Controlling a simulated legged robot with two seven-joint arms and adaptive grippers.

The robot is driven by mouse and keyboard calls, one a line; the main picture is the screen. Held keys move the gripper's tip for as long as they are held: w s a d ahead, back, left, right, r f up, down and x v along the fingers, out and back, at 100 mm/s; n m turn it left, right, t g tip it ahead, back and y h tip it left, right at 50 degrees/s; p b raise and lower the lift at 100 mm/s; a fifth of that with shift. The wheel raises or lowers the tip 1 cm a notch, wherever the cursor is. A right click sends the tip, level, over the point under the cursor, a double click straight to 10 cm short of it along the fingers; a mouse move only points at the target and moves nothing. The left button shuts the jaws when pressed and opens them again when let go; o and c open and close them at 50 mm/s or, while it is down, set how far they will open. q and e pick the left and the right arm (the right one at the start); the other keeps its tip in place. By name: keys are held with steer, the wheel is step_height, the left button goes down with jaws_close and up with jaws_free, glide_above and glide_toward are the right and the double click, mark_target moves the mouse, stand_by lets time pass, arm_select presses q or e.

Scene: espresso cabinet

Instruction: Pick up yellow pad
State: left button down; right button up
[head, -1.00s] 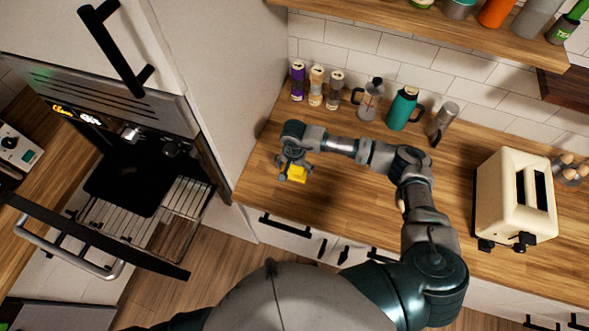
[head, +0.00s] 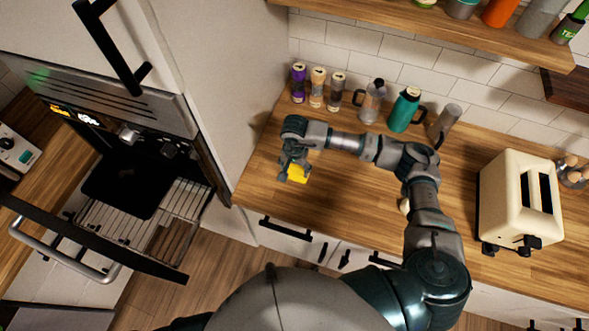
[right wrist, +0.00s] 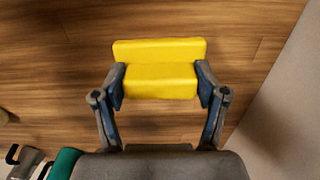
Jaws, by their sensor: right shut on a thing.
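The yellow pad (head: 298,173) shows at my right gripper (head: 291,169), over the left part of the wooden counter in the head view. In the right wrist view the yellow pad (right wrist: 160,80) is a bright block with a stepped shape. The fingers of my right gripper (right wrist: 160,82) press on its left and right sides, shut on it. I cannot tell whether the pad is clear of the counter or touching it. Part of the pad is hidden by the gripper in the head view. My left gripper is not in view.
The wooden counter (head: 345,213) has free room around the gripper. Behind stand small jars (head: 317,88), a glass press (head: 371,101), a teal flask (head: 404,110) and a grey canister (head: 445,121). A cream toaster (head: 518,200) is at right. The espresso cabinet (head: 130,150) is at left with its door open.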

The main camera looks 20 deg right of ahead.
steer(key=s+a+b, duration=0.1)
steer(key=s, duration=0.4)
steer(key=s+a+r+b, duration=0.1)
steer(key=s, duration=0.3)
steer(key=s+a+b, duration=0.1)
steer(key=s, duration=0.4)
steer(key=shift+s+r, duration=0.15)
steer(key=shift+s, duration=0.15)
steer(key=o, duration=0.4)
steer(key=shift+c, duration=0.8)
